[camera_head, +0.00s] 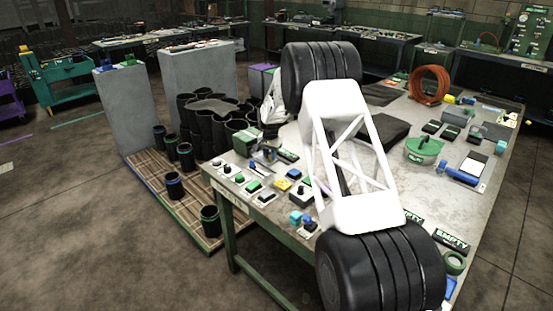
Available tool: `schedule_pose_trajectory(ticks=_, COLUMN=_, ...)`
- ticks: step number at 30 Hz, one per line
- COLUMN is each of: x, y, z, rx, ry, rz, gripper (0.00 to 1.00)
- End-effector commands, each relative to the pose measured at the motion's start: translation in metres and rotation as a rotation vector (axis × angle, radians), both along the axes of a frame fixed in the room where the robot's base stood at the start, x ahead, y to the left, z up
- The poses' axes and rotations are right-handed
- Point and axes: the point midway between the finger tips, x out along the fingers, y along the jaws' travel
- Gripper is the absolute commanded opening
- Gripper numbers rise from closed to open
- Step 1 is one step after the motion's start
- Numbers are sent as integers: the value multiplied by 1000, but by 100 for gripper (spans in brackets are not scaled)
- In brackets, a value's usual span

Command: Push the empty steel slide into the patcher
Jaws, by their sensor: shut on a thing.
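My arm reaches from the front right over the bench, and its white forearm comes down at the bench's left side. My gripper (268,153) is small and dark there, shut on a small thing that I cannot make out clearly. It is just right of a green box-shaped device (247,140) at the bench's left edge, which may be the patcher. I cannot tell whether the two touch. I cannot make out the steel slide for sure; it may be hidden by the gripper or the device.
The grey bench (450,185) bears several small switches and blocks at its front left. A green round-handled case (423,149) and an orange hose coil (430,85) stand to the right. Black sleeves (208,120) crowd a slatted pallet (150,180) on the left.

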Motion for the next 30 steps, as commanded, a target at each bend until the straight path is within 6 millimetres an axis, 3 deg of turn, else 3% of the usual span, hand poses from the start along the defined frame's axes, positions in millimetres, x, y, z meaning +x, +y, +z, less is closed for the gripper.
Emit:
schedule_pose_trajectory(ticks=10, x=4, y=4, z=1, rx=1, ry=-1, rz=-1, gripper=0)
schedule_pose_trajectory(ticks=11, x=4, y=4, z=1, rx=1, ry=-1, rz=-1, gripper=23)
schedule_pose_trajectory(ticks=16, x=4, y=4, z=1, rx=0, ry=-1, rz=-1, gripper=47)
schedule_pose_trajectory(ticks=30, x=4, y=4, z=9, rx=1, ry=-1, rz=-1, gripper=47)
